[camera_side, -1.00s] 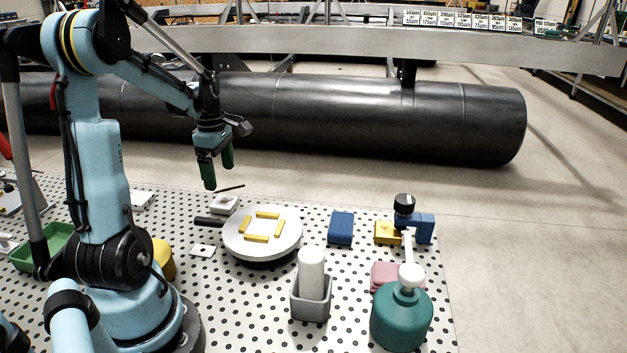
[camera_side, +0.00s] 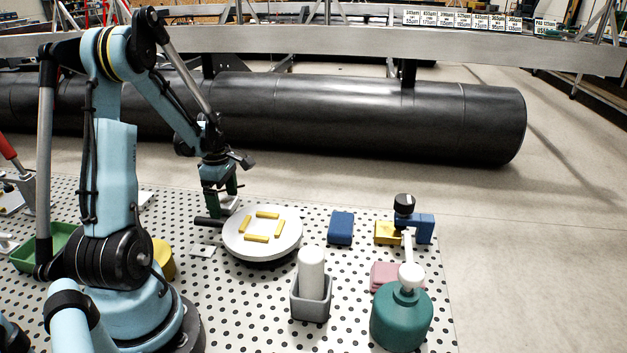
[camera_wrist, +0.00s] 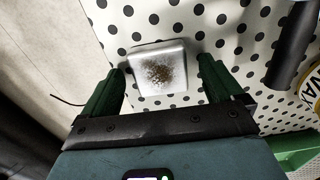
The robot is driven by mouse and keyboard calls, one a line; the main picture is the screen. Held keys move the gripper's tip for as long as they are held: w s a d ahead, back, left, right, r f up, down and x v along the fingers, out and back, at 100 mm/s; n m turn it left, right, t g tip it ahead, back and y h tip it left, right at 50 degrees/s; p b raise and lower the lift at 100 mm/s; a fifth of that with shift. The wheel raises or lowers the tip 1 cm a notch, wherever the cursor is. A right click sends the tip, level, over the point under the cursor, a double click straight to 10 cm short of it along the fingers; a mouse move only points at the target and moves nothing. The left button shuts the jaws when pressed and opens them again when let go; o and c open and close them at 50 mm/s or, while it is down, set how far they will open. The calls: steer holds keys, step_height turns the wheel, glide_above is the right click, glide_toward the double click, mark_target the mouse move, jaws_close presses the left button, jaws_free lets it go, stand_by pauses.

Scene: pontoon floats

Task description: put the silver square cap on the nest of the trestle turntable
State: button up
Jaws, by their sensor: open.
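The silver square cap (camera_wrist: 158,72), with a brown speckled patch on top, lies on the perforated table and shows between the fingertips in the wrist view. My gripper (camera_wrist: 163,76) is open, one finger on each side of the cap; I cannot tell whether they touch it. In the side view my gripper (camera_side: 222,203) is low at the table behind the turntable's handle and mostly hides the cap. The trestle turntable (camera_side: 285,243) is a pale round disc to the right of the gripper. Its nest (camera_side: 262,226) is an empty space framed by several yellow bars.
The turntable's dark handle (camera_side: 208,222) sticks out left, close to my gripper. A small white plate (camera_side: 202,250) lies in front of it. A blue block (camera_side: 341,228), a grey holder with a white cylinder (camera_side: 311,275) and a teal bottle (camera_side: 401,318) stand to the right.

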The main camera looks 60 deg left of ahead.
steer(key=c, duration=1.3)
steer(key=shift+r, duration=0.1)
